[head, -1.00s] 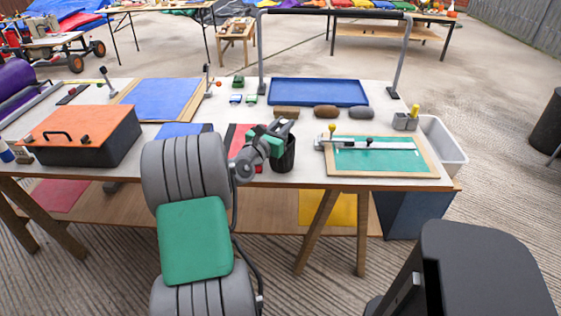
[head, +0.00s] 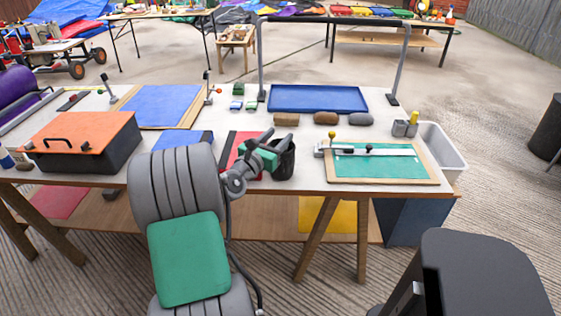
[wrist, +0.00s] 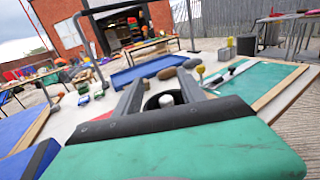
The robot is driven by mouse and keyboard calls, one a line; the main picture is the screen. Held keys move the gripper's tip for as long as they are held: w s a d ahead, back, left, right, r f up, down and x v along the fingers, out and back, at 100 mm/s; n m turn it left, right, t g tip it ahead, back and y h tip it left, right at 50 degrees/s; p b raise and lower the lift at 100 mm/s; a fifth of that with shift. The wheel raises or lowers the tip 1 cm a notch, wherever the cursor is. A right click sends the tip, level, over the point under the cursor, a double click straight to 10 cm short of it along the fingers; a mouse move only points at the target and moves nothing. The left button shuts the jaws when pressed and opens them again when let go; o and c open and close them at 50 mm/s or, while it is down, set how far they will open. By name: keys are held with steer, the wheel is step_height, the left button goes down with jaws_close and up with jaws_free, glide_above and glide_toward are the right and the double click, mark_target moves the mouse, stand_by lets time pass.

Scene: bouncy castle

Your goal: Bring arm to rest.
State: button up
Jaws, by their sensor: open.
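My arm reaches up from the bottom of the head view to the worktable (head: 230,108). My gripper (head: 275,140) is open, at the near middle of the table, just left of a black cup (head: 286,163). In the wrist view my gripper's two fingers (wrist: 160,88) stand apart. The dark cup's rim, with a pale object inside, shows between them in that view. I see nothing clamped in the jaws; whether a finger touches the cup I cannot tell.
A black box with an orange lid (head: 80,140) stands at left. A green board with a sliding bar (head: 380,163) lies at right. Behind are a blue tray (head: 318,98), several stones (head: 325,118) and a grey metal frame (head: 262,60). A white bin (head: 445,150) is at the right end.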

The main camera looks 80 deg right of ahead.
steer(key=v, duration=0.4)
steer(key=shift+a, duration=0.15)
